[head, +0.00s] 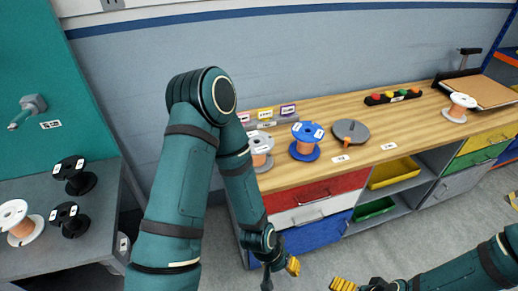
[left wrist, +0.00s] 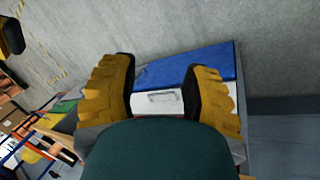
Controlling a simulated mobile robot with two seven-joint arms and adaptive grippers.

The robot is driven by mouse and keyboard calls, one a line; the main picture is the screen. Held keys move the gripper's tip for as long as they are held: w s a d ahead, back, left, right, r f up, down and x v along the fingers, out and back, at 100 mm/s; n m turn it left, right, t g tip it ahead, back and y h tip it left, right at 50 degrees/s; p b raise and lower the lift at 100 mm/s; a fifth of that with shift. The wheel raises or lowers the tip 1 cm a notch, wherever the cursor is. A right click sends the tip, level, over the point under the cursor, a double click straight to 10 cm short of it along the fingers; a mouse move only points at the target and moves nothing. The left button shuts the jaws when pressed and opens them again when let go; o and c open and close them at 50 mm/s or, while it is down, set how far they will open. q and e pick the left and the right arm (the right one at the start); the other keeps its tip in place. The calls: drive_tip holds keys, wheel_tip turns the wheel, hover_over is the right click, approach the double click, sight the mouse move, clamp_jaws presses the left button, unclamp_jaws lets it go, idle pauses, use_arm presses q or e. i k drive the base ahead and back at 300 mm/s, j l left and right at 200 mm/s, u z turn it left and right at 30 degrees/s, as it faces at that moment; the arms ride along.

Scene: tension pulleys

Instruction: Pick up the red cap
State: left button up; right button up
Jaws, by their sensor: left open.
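A red cap (head: 375,97) appears to sit at the left end of a black holder (head: 394,97) on the wooden bench, in a row of small coloured caps. It is small in the head view and not seen in the left wrist view. My left gripper (head: 281,270) hangs low in front of the bench drawers, well away from the cap. In the left wrist view its yellow fingers (left wrist: 162,88) are wide apart with nothing between them. My right gripper (head: 345,285) is partly cut off at the bottom edge; its opening is unclear.
The wooden bench (head: 350,168) carries spools, a blue spool (head: 306,141) and a grey disc (head: 351,131) left of the holder. Red, white and blue drawers (head: 317,191) are below. A grey side table (head: 85,225) with spools stands left. Bench space in front of the holder is clear.

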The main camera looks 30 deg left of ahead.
sight(374, 96)
drive_tip(key=i+l+z, duration=0.1)
drive_tip(key=i+l, duration=1.35)
drive_tip(key=i+l+z, duration=0.05)
drive_tip(key=i, duration=0.05)
